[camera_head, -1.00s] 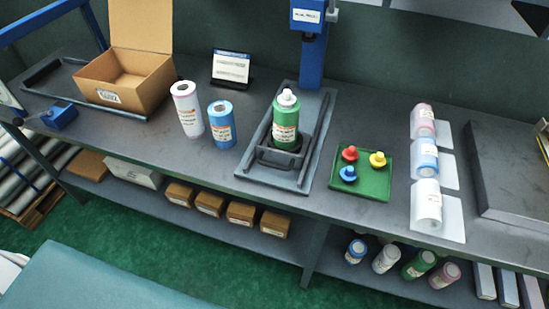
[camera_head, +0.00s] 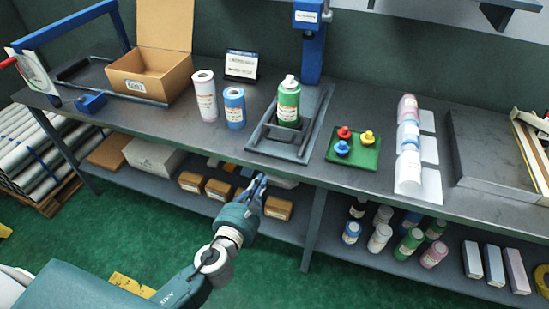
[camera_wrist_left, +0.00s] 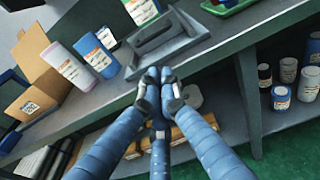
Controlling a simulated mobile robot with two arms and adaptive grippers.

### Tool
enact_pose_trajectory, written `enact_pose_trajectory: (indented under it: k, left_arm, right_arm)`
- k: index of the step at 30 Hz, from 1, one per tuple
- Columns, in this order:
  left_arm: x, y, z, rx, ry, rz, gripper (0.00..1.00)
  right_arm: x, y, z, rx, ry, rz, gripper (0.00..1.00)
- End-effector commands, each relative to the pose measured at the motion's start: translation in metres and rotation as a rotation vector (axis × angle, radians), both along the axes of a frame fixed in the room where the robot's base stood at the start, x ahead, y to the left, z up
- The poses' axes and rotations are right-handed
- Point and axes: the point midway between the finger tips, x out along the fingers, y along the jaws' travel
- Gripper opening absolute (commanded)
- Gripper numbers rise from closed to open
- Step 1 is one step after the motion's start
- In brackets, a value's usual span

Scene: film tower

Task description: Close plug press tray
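The plug press tray (camera_head: 283,150) is a dark grey sliding tray with a raised front handle, lying on the press base in front of the blue press column (camera_head: 313,45). A green bottle (camera_head: 288,103) with a white top stands upright in it. In the left wrist view the tray (camera_wrist_left: 170,50) and part of the bottle (camera_wrist_left: 140,10) are just beyond my fingertips. My left gripper (camera_head: 258,182) is in front of the bench edge, below and left of the tray, apart from it. Its fingers (camera_wrist_left: 158,77) come together at the tips with nothing between them. My right gripper is out of view.
A white bottle (camera_head: 205,96) and a blue bottle (camera_head: 234,108) stand left of the tray. A green plate (camera_head: 353,155) with red, yellow and blue plugs lies right of it. The bench front edge and lower shelf with small boxes (camera_head: 218,190) are close to my gripper.

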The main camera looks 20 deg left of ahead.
Motion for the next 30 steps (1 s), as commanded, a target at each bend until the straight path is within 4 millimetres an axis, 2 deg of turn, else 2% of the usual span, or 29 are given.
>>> enact_pose_trajectory:
  k: [3,9,17,21,25,30]
  left_arm:
    - [0.010,0.000,0.005,0.016,-0.011,-0.001,0.00]
    - [0.045,-0.001,0.001,0.011,-0.010,0.001,0.00]
    - [0.100,-0.002,-0.009,0.009,-0.008,0.001,0.00]
    - [0.121,-0.002,-0.003,0.009,-0.007,0.000,0.00]
    - [0.133,-0.003,-0.003,0.008,-0.007,-0.001,0.00]
    - [0.138,-0.003,-0.002,0.009,-0.006,-0.001,0.00]
  right_arm:
    - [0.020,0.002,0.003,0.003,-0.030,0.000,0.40]
    - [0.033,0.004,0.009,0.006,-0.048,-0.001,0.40]
    - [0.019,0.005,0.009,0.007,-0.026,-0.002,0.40]
    - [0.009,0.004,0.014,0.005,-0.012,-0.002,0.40]
    - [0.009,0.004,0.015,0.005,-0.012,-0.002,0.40]
    - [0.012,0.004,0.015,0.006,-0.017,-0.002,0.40]
